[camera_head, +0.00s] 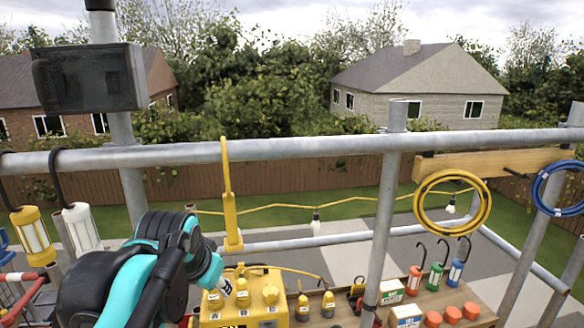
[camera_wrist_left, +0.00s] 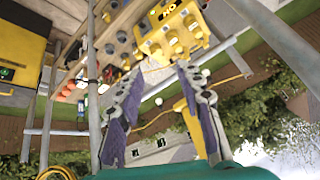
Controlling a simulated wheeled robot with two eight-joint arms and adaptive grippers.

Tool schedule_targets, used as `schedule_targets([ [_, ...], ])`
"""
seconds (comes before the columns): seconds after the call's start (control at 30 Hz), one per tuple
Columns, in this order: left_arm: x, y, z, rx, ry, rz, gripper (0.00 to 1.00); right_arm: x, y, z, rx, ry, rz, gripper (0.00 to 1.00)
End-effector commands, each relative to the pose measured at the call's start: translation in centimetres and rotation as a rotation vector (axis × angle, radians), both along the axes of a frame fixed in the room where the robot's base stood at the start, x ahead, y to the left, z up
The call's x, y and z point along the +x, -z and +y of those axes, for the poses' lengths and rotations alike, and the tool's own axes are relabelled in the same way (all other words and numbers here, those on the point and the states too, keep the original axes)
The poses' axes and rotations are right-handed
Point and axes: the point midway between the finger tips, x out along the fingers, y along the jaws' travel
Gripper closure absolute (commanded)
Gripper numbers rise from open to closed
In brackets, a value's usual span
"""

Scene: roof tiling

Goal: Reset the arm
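My left arm (camera_head: 150,270), black and teal, comes in at the lower left of the head view. Its fingers cannot be made out clearly there. In the left wrist view, the two fingers of my left gripper (camera_wrist_left: 161,70) stand wide apart with nothing gripped between them. A yellow hook-shaped bar (camera_head: 230,195) hangs from the grey rail, right of my arm. A yellow piece (camera_wrist_left: 190,125) shows beside the right finger in the wrist view; I cannot tell whether they touch. My right gripper is in neither view.
A grey rail (camera_head: 290,148) crosses the view, with posts below. A yellow power box (camera_head: 245,300) stands close beyond my arm. Hook lamps (camera_head: 35,235) hang at left; coiled yellow (camera_head: 452,235) and blue cables hang at right. A wooden bench (camera_head: 465,300) holds several small items.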

Motion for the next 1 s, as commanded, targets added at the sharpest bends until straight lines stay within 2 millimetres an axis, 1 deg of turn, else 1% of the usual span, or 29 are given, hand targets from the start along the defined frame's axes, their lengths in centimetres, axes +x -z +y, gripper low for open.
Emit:
schedule_targets([
  [0.03,-1.3,5.4,0.2,-0.016,-0.024,-0.006,0.63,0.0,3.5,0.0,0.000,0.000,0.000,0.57],
  [0.07,-2.0,7.6,0.3,-0.027,-0.039,-0.010,0.63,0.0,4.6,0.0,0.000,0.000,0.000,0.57],
  [0.1,-2.9,10.6,0.4,-0.042,-0.060,-0.016,0.63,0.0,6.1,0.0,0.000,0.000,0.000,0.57],
  [0.17,-4.4,15.1,0.5,-0.064,-0.091,-0.022,0.63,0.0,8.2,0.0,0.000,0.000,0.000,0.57],
  [0.2,-5.4,18.2,0.6,-0.078,-0.111,-0.027,0.63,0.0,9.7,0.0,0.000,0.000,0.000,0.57],
  [0.27,-6.9,22.7,0.8,-0.101,-0.141,-0.035,0.63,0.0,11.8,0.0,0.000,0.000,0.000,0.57],
  [0.3,-7.8,25.5,0.8,-0.115,-0.160,-0.040,0.63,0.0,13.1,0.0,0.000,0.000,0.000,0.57],
  [0.37,-9.2,29.4,0.9,-0.134,-0.185,-0.046,0.63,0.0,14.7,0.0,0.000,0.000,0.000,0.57],
  [0.4,-10.0,31.6,0.9,-0.146,-0.200,-0.049,0.63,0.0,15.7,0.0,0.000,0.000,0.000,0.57],
  [0.5,-11.6,36.0,1.0,-0.169,-0.231,-0.056,0.63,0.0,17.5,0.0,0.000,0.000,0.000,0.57],
  [0.6,-12.5,38.4,1.1,-0.182,-0.249,-0.061,0.63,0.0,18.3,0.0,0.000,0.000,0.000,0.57],
  [0.67,-12.8,39.1,1.1,-0.187,-0.255,-0.063,0.63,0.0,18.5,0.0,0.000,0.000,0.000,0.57],
  [0.73,-12.9,39.3,1.1,-0.190,-0.259,-0.064,0.63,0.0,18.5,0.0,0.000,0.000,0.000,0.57],
  [1.0,-12.9,39.1,1.1,-0.189,-0.258,-0.063,0.63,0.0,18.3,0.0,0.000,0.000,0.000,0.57],
])
